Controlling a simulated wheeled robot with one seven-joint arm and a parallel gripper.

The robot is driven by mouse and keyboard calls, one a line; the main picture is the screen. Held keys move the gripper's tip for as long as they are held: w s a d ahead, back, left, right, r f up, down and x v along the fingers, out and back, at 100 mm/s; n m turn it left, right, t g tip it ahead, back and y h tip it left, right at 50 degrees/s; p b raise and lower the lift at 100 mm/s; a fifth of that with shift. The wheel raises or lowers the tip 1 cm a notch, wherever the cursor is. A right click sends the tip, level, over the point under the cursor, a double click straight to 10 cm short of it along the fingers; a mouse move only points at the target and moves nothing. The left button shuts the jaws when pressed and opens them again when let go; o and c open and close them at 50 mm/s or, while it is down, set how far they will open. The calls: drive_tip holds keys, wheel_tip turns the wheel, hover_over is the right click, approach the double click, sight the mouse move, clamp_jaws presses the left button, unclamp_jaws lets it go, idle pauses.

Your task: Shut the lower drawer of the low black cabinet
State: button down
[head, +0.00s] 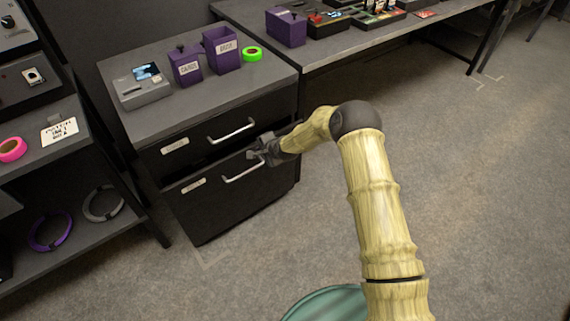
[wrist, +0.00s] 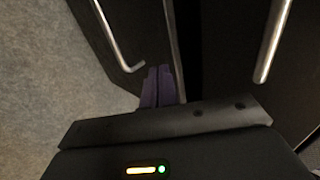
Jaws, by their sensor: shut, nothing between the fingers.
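The low black cabinet (head: 288,104) stands left of centre in the head view, with a grey top and two drawers with silver bar handles. Its lower drawer (head: 215,210) stands out a little from the upper drawer (head: 190,146), leaving a dark gap above its front. My gripper (head: 264,155) is at the right end of the lower drawer's handle (head: 243,172), near the top edge of the front. In the wrist view the shut fingers (wrist: 160,86) are close to a drawer front (wrist: 110,40) and its handle (wrist: 120,38). I cannot tell whether they touch it.
On the cabinet top are a grey device (head: 142,87), two purple bins (head: 222,50) and green tape (head: 252,54). A shelf with purple and grey cable coils (head: 50,232) stands at left. A workbench (head: 350,45) runs behind. The floor (head: 480,190) at right is clear.

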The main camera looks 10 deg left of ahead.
drive_tip(key=s+f+p+v, duration=0.1)
drive_tip(key=v, duration=1.1)
drive_tip(key=d+f+t+y+b, duration=0.3)
drive_tip(key=f+b, duration=0.2)
drive_tip(key=b, duration=0.5)
drive_tip(key=shift+s+d+t+y, duration=0.15)
drive_tip(key=shift+s+t+y, duration=0.25)
drive_tip(key=shift+s, duration=0.05)
